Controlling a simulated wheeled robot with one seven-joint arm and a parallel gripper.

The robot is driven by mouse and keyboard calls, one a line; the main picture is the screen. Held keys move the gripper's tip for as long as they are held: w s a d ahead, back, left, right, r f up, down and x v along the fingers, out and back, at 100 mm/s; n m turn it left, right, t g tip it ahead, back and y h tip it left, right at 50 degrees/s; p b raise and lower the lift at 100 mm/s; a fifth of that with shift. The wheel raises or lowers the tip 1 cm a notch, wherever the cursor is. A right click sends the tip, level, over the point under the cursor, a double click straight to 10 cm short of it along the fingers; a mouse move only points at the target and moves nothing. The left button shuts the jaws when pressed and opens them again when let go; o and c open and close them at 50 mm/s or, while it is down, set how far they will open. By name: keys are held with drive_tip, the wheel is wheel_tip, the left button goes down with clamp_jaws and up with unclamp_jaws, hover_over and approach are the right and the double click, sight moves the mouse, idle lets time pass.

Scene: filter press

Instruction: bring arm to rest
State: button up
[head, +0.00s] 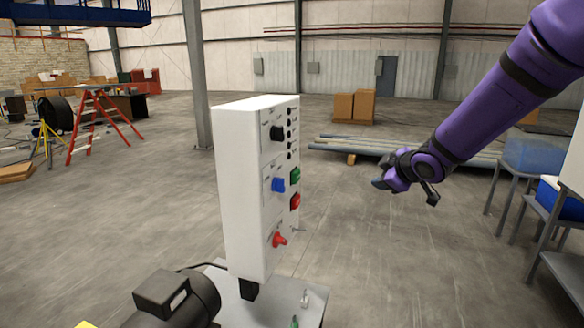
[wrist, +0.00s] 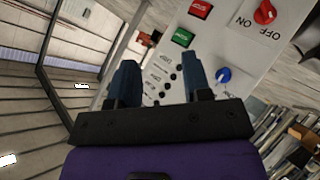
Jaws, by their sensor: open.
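My purple arm reaches in from the upper right in the head view. My gripper (head: 385,184) hangs in the air to the right of the white control panel box (head: 241,190), apart from it. In the wrist view my gripper (wrist: 160,85) has its two dark blue fingers spread, with nothing between them. Beyond the fingers the panel face shows a red knob (wrist: 265,12), a blue knob (wrist: 223,75), a green button (wrist: 182,37) and a red button (wrist: 201,9). The knobs also show in the head view, blue (head: 279,185) and red (head: 279,239).
A dark motor (head: 180,298) stands at the panel's foot. Tables with blue bins (head: 533,153) stand at the right. A grey post (head: 197,80) rises behind the panel.

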drive_tip(key=s+d+r+m+g+h, duration=0.1)
drive_tip(key=s+d+r+m+h, duration=0.15)
drive_tip(key=s, duration=0.55)
drive_tip(key=s+d+r+m+g+h, duration=0.1)
drive_tip(key=s+d+r+m, duration=0.25)
drive_tip(key=s, duration=0.55)
drive_tip(key=s+d+r+m+g+h, duration=0.1)
drive_tip(key=s+d+r+m, duration=0.2)
drive_tip(key=s, duration=0.5)
drive_tip(key=s+a+f+m+g+y, duration=0.1)
drive_tip(key=s+m, duration=0.3)
drive_tip(key=s, duration=0.9)
drive_tip(key=shift+a+g, duration=0.5)
drive_tip(key=shift+g, duration=0.4)
drive_tip(key=shift+s, duration=0.1)
